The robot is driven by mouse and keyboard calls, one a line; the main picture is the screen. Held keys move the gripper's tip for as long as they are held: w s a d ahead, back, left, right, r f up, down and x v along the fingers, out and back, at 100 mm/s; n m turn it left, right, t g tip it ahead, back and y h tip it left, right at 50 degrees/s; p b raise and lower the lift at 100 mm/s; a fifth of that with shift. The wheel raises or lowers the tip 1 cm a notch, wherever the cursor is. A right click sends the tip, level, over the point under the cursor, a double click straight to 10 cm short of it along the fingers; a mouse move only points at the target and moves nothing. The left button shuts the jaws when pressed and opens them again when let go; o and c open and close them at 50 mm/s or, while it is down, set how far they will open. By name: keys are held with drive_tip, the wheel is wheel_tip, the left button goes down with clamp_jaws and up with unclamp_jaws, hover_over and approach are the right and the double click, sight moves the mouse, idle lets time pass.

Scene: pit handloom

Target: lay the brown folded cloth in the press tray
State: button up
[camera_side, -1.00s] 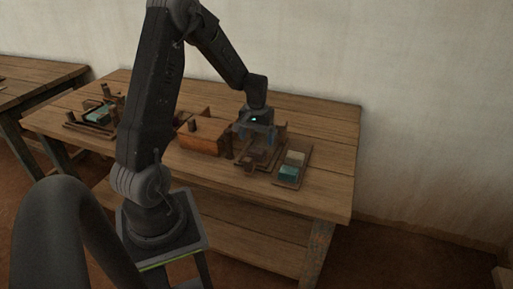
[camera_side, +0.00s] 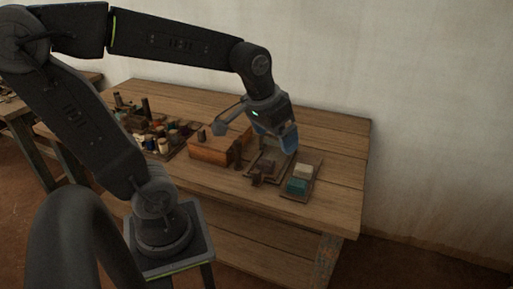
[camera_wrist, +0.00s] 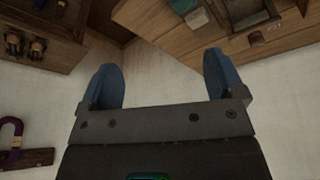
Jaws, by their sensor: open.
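A small brown block-like bundle, apparently the brown folded cloth (camera_side: 267,164), lies inside the low wooden press tray (camera_side: 283,171) in the side view. It is small and dim there, so its exact seating is hard to tell. My gripper (camera_side: 252,140) is tilted above and behind the tray, its blue fingers spread wide with nothing between them. In the wrist view my gripper (camera_wrist: 163,80) is also open and empty, facing the wall. The press tray (camera_wrist: 245,22) shows at the top edge of that view; I cannot make out the brown cloth there.
An orange-brown wooden box (camera_side: 208,151) stands left. Several spools (camera_side: 160,140) crowd the left. The table's right end (camera_side: 345,185) is clear.

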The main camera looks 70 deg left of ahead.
drive_tip(key=s+d+r+m+t, duration=0.1)
drive_tip(key=s+d+m, duration=0.1)
drive_tip(key=s+d, duration=0.3)
drive_tip(key=shift+s+d+m+t+h, duration=0.2)
drive_tip(key=shift+s+m+t+h, duration=0.2)
drive_tip(key=shift+s, duration=0.35)
